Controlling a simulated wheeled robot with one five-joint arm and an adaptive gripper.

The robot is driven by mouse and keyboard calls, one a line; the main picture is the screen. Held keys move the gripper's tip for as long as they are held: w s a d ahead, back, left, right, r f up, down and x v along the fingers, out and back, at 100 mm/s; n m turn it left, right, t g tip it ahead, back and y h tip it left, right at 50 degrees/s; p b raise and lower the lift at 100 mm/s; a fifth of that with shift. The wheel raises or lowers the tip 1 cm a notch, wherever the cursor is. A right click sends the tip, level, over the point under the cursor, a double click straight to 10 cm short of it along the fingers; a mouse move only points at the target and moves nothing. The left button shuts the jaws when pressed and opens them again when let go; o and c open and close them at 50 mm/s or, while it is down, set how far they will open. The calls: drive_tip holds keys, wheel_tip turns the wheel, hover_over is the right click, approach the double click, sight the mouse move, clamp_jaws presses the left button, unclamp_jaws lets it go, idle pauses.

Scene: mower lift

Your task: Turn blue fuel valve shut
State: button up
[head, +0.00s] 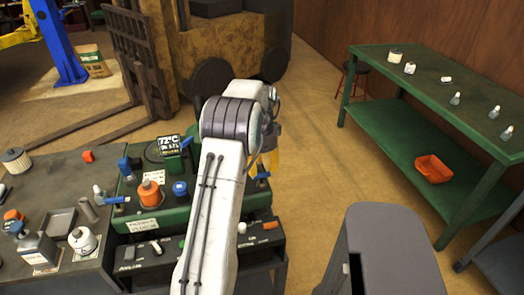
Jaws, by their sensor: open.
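A green machine (149,222) stands left of centre. A round blue cap (180,188) sits beside an orange-topped part (150,193). I cannot tell from this view which blue part is the fuel valve. My white arm reaches over the machine and covers much of its right half. My gripper is hidden behind the arm, so its fingers and their distance to the levers do not show.
A dark bench (60,190) with bottles and a filter (16,160) adjoins the machine on the left. A forklift (235,45) stands behind. A green table (420,75) with small items and an orange bin (433,169) is at right. Open floor (310,150) lies between.

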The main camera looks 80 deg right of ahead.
sight(262, 174)
wheel_tip(262, 174, up, 7)
drive_tip(key=shift+r, duration=0.2)
idle(0.3)
idle(0.8)
